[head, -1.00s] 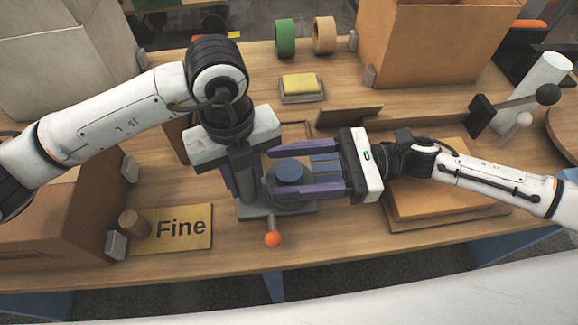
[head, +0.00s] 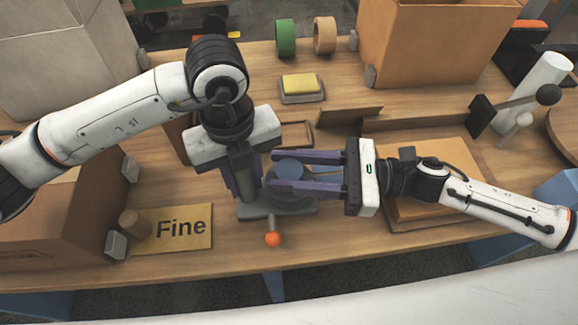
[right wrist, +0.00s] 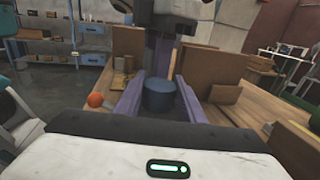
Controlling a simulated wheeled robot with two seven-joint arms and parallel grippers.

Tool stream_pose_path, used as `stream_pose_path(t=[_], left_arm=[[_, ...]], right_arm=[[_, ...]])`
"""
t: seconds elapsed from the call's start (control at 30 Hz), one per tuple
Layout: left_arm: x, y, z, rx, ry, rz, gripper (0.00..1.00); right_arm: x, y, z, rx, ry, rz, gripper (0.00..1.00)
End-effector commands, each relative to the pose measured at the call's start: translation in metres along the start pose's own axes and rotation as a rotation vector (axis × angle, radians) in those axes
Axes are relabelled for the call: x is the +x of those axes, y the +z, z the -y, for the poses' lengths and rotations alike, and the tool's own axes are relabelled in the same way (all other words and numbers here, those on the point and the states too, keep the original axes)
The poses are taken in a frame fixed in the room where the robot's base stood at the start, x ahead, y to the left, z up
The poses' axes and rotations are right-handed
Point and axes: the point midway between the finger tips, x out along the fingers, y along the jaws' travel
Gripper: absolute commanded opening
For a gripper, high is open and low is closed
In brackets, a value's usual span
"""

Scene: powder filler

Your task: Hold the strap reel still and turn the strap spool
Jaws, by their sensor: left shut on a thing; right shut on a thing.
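The strap reel (head: 303,207) is a grey base on the wooden table, with an orange ball on a short lever at its front. The strap spool (head: 289,170) is a blue-grey cylinder on top of it. My left gripper (head: 246,190) points down and is shut on the reel's left part, which is mostly hidden by the purple fingers. My right gripper (head: 276,171) reaches in from the right, level, with one finger on each side of the spool, shut on it. In the right wrist view the spool (right wrist: 160,98) sits between the two fingers.
A "Fine" plate (head: 184,228) with a wooden knob lies left of the reel. Cardboard boxes stand at the left and at the back right (head: 425,45). A yellow sponge block (head: 299,83) and two tape rolls are behind. A flat brown box lies under my right wrist.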

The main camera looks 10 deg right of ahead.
Motion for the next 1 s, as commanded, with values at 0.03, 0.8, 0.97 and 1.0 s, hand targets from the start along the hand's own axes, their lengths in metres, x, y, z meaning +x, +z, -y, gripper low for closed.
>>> stream_pose_path(t=[0.03,0.8,0.97,1.0], left_arm=[[-0.0008,-0.0003,0.0012,0.001,-0.004,0.0,0.0],[-0.0011,-0.0007,0.0022,0.001,-0.007,0.0,0.0],[-0.0012,-0.0007,0.0022,0.001,-0.007,-0.001,0.0],[-0.0012,-0.0007,0.0022,0.001,-0.007,-0.001,0.0]], right_arm=[[0.0006,-0.0008,-0.0039,0.007,-0.033,0.003,0.13],[0.0003,0.0007,-0.0017,-0.002,-0.36,0.0,0.13],[0.0002,0.0009,-0.0014,-0.002,-0.362,0.0,0.13],[0.0002,0.0009,-0.0014,-0.002,-0.362,0.0,0.13]])
